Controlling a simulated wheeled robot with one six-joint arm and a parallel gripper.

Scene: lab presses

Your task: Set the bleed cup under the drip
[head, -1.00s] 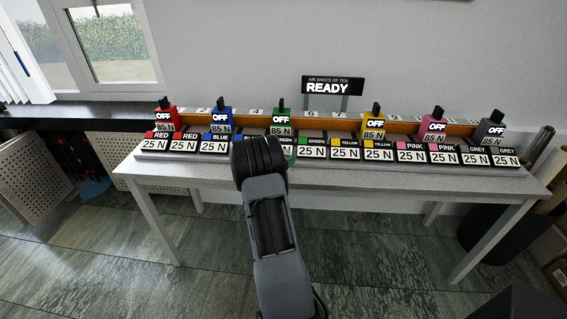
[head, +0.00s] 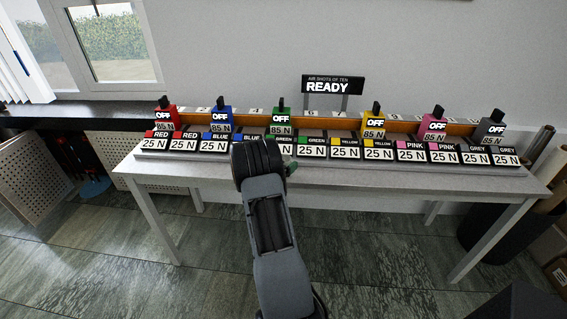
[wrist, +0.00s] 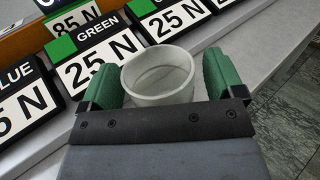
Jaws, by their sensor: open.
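The bleed cup (wrist: 158,86) is a round, pale, open-topped cup in the wrist view, and it looks empty. My gripper (wrist: 163,78) is open, with its green finger pads on either side of the cup. The gaps are small, and I cannot tell whether either pad touches. The cup's lower part is hidden by the gripper body. In the head view my arm hides the cup, and only a bit of green finger (head: 291,168) shows at the table's front. I cannot make out a drip.
A white table (head: 360,184) carries a row of black 25 N plates (head: 311,152). Behind them stand coloured 85 N blocks marked OFF, such as the green one (head: 281,122). A sign (head: 332,86) reads READY. The table's front strip right of my gripper is clear.

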